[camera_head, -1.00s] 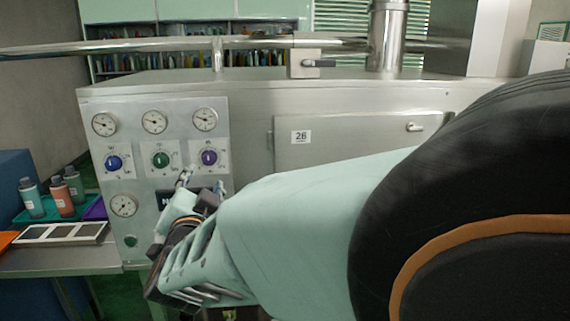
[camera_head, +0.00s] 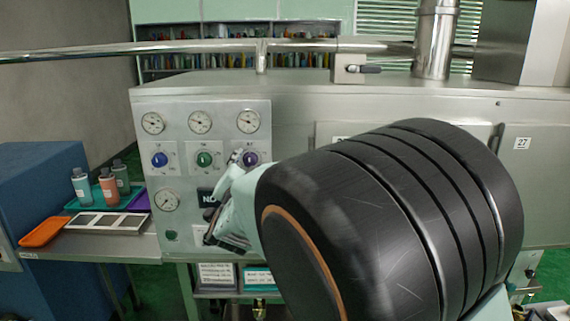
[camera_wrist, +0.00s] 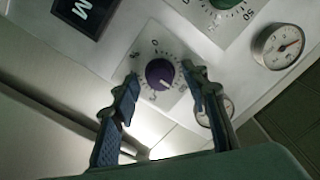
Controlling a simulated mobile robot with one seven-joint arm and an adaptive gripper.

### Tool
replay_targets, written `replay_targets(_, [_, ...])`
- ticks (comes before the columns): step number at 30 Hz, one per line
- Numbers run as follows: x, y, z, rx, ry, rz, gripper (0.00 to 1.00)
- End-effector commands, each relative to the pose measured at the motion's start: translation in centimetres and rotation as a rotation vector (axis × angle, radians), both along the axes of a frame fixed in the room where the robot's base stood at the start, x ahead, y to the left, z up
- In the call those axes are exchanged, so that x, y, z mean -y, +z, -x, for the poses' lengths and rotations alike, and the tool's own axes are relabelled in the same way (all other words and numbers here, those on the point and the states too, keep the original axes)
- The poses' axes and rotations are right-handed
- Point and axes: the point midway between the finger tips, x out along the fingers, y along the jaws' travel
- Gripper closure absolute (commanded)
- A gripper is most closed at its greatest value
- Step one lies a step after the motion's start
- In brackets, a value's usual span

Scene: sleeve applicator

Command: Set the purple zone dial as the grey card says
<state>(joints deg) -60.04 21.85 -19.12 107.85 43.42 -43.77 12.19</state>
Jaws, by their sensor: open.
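The purple zone dial (camera_head: 250,158) is the rightmost of three dials on the steel panel, partly hidden by my gripper (camera_head: 240,166) in the head view. In the wrist view the purple dial (camera_wrist: 159,74) sits on a white scale plate. My gripper (camera_wrist: 163,77) is open, with one finger on each side of the dial; contact is not clear. The dial's exact setting is too small to read surely. Below the panel, a white card in a grey holder (camera_head: 216,273) has print too small to read.
A blue dial (camera_head: 160,160) and a green dial (camera_head: 204,160) are to the left, with gauges (camera_head: 200,122) above. A second card in a teal holder (camera_head: 258,278) is beside the grey one. Bottles (camera_head: 108,188) and an orange tray (camera_head: 42,232) stand on the left side table.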

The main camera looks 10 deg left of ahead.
Motion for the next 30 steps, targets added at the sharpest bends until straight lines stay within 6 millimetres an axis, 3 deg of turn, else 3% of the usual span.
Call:
replay_targets(4, [0.01, -0.01, 0.01, 0.0, 0.0, 0.0, 0.6])
replay_targets(15, [0.01, 0.0, 0.04, 0.0, 0.0, 0.0, 1.0])
replay_targets(30, [0.1, -0.5, -0.06, -0.034, -0.003, -0.147, 1.0])
